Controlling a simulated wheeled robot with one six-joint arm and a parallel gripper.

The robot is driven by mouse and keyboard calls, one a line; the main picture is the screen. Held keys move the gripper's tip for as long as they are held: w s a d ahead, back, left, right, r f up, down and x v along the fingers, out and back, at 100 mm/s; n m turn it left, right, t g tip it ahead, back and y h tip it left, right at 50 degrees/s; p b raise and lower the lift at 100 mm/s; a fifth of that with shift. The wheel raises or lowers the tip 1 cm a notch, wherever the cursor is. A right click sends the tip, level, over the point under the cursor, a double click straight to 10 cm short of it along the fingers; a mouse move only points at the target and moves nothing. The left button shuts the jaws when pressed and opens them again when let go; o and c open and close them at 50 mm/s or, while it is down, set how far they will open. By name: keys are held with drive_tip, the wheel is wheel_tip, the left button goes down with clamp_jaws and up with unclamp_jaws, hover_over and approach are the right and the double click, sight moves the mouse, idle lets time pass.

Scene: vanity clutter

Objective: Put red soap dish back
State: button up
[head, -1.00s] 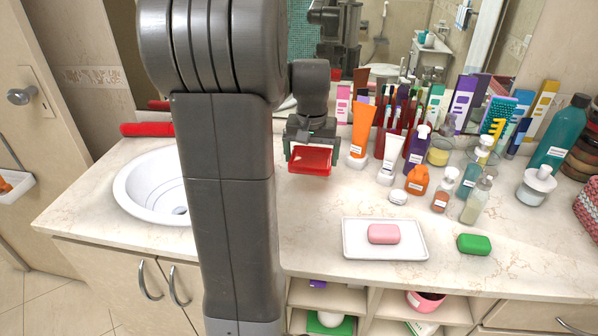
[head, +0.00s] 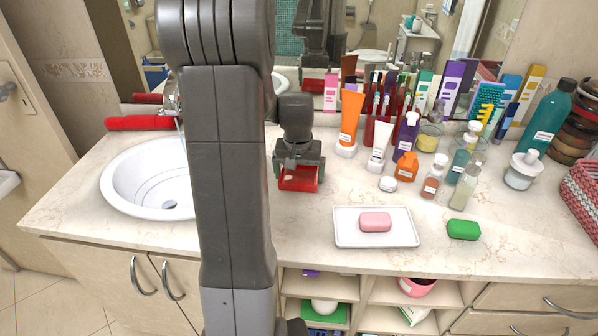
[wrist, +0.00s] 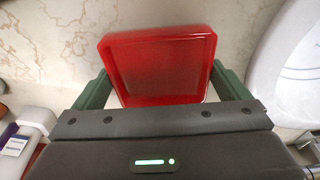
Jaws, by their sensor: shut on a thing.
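My gripper (head: 299,178) is shut on the red soap dish (head: 298,184), holding it over the marble counter just right of the sink. In the wrist view the red soap dish (wrist: 158,62) sits between the two green fingers of my gripper (wrist: 160,85), and its inside looks empty. I cannot tell from these views whether the dish touches the counter. A white tray (head: 343,238) holding a pink soap (head: 375,222) lies on the counter to the right.
A green soap (head: 463,229) lies right of the tray. Several bottles and tubes, including an orange tube (head: 349,118), crowd the back right. The white sink (head: 125,187) is at left. The counter (head: 300,230) left of the tray is clear.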

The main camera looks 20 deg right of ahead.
sight(298, 184)
drive_tip(key=shift+f, duration=0.1)
drive_tip(key=o, duration=0.7)
drive_tip(key=r, duration=0.4)
drive_tip(key=s+r, duration=0.1)
drive_tip(key=r, duration=0.7)
drive_tip(key=shift+s+a, duration=0.35)
drive_tip(key=shift+a, duration=0.05)
